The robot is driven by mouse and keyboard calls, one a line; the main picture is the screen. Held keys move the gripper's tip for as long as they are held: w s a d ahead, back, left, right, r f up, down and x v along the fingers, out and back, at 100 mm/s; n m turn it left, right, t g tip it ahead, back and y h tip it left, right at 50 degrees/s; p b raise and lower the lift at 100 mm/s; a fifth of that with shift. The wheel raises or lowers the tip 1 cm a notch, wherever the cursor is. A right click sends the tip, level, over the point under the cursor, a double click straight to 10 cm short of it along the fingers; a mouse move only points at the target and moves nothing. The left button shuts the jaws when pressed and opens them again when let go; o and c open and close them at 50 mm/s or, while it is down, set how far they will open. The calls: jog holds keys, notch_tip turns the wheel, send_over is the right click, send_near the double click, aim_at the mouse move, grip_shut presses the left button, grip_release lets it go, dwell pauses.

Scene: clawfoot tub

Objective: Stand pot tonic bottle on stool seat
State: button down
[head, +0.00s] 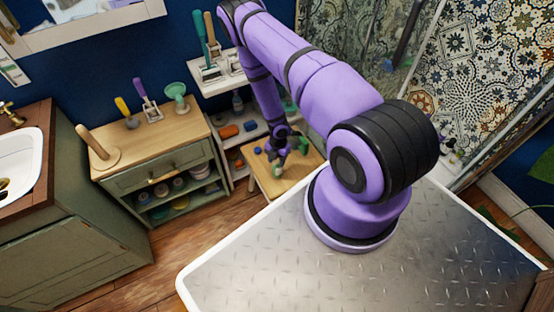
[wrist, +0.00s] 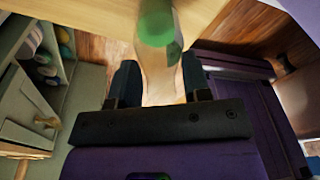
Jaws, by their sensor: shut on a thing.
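The pot tonic bottle (wrist: 160,72) is pale and see-through with a green end (wrist: 156,24). It sits between the two fingers of my gripper (wrist: 160,88), which is shut on it. In the head view the bottle (head: 277,170) shows small, below my gripper (head: 281,155), over the wooden stool seat (head: 261,178). The seat also fills the top of the wrist view (wrist: 85,12), beyond the bottle's green end. I cannot tell whether the bottle touches the seat. My gripper and arm hide part of the seat.
A small blue item (head: 257,150) is at the seat's far left edge. A white shelf rack (head: 214,86) with tools stands close behind the stool. A green cabinet (head: 165,165) with a wooden top is to the left. Floor (head: 215,205) is open between cabinet and stool.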

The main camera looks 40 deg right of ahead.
jog(key=shift+f, duration=0.4)
dwell(0.4)
jog(key=shift+c, duration=2.4)
grip_release()
jog(key=shift+r, duration=0.15)
jog(key=shift+w+d+r, duration=0.1)
jog(key=shift+d+r, duration=0.05)
jog(key=shift+r, duration=1.1)
jog(key=shift+w+d+r, duration=0.1)
jog(key=shift+d+r, duration=0.1)
jog(key=shift+r, duration=1.1)
jog(key=shift+w+d+r, duration=0.1)
jog(key=shift+d+r, duration=0.05)
jog(key=shift+r, duration=1.1)
notch_tip(320, 180, up, 11)
jog(key=d, duration=0.1)
jog(key=shift+w+d+f, duration=0.15)
jog(key=shift+w+d, duration=0.05)
jog(key=shift+w, duration=0.25)
